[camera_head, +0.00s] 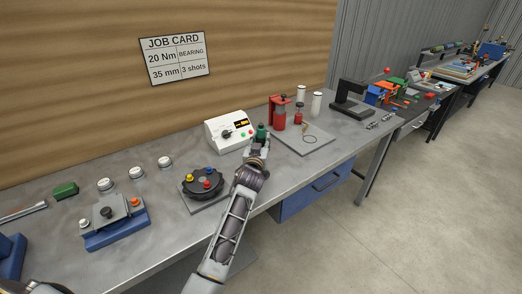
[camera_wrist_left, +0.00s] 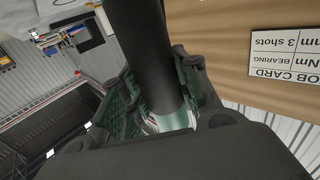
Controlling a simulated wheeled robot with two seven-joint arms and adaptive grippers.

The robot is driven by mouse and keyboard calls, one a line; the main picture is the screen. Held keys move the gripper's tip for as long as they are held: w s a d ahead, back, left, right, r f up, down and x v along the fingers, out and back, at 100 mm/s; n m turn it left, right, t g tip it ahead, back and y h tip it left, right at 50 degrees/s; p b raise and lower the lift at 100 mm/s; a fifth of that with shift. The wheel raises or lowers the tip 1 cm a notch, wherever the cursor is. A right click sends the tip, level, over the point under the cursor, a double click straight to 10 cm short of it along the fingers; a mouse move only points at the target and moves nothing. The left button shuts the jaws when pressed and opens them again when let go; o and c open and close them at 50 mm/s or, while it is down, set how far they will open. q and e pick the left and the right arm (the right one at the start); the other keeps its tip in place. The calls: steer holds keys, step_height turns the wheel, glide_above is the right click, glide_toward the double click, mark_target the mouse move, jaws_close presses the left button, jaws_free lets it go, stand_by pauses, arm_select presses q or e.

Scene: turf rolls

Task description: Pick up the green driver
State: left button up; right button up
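The green driver (camera_head: 262,131) shows in the head view at the tip of my left arm, beside the white control box. My left gripper (camera_head: 257,146) reaches over the bench from the front and meets the driver there. In the left wrist view, the driver's dark shaft-like body (camera_wrist_left: 142,45) with a silver part and green behind it stands between the fingers of my left gripper (camera_wrist_left: 160,100), which close around it from both sides. I cannot tell whether the driver touches the bench. My right gripper is not in view.
A white control box (camera_head: 229,130) stands just left of the driver. A black round fixture (camera_head: 203,183) with coloured knobs is left of my arm. A blue-based fixture (camera_head: 117,232) stands further left.

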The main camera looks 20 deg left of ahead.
mark_target(261, 127)
arm_select(q)
steer(key=shift+r, duration=0.1)
steer(key=c, duration=0.4)
steer(key=shift+r, duration=0.75)
step_height(261, 127, up, 8)
steer(key=shift+f, duration=0.2)
steer(key=shift+r, duration=0.4)
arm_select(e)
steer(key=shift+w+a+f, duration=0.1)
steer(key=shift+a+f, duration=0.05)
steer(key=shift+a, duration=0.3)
arm_select(q)
steer(key=shift+r, duration=0.15)
